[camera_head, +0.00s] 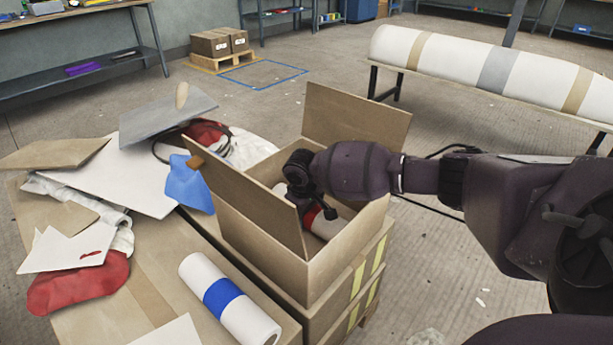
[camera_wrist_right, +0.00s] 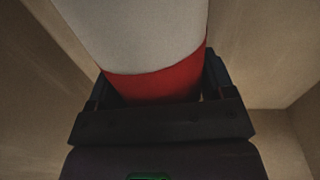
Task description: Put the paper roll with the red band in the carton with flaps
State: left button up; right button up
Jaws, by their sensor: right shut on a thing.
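The carton with flaps (camera_head: 330,262) stands open at the middle of the head view, with flaps raised at its left and back. My right arm reaches over its right side. My right gripper (camera_head: 318,207) is down inside the carton, shut on the paper roll with the red band (camera_head: 327,223). In the right wrist view the white roll (camera_wrist_right: 135,32) and its red band (camera_wrist_right: 155,85) sit between the fingers (camera_wrist_right: 158,95), with brown carton walls around. I cannot tell whether the roll touches the carton floor. My left gripper is not in view.
A paper roll with a blue band (camera_head: 228,298) lies on the brown surface left of the carton. Boards, a blue cloth (camera_head: 188,184) and a red bag (camera_head: 80,284) are heaped there. A long white mould (camera_head: 490,66) rests on a bench at the back right.

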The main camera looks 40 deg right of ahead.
jog(key=shift+f, duration=0.1)
jog(key=o, duration=1.3)
jog(key=r+p, duration=0.1)
jog(key=r, duration=0.3)
jog(key=a+r+p, duration=0.1)
jog(key=r+p, duration=0.1)
jog(key=r, duration=0.2)
jog(key=r+p, duration=0.1)
jog(key=r, duration=0.3)
jog(key=shift+s+a+r, duration=0.1)
jog(key=shift+a, duration=0.2)
